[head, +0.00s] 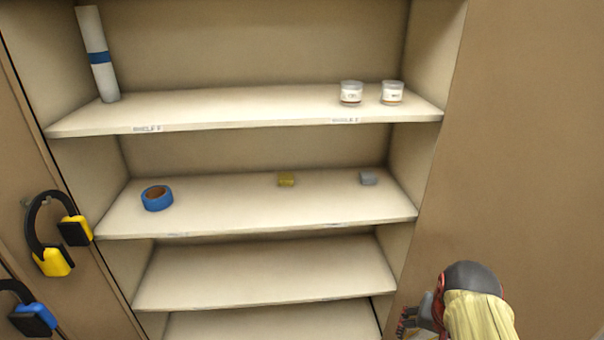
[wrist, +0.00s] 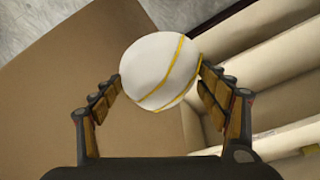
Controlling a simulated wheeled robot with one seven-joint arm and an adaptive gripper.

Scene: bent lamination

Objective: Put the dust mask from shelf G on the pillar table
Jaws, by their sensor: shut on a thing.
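In the wrist view, a white, rounded dust mask (wrist: 152,62) with yellow straps sits between the two fingers of my gripper (wrist: 160,76). The fingers are shut on its sides and the mask is held clear of the shelves. In the head view, my gripper (head: 408,321) is partly visible at the lower right, in front of the plain panel right of the shelves; my wrist hides much of it. I cannot make out the mask clearly there. The pillar table is in neither view. I cannot read which shelf is shelf G.
A shelf unit (head: 270,213) fills the head view's middle. It holds a blue tape roll (head: 157,198), a yellow item (head: 286,180), a grey item (head: 368,178), two jars (head: 351,93) and a white roll (head: 98,55). Yellow earmuffs (head: 53,262) hang at the left. The lower shelves look empty.

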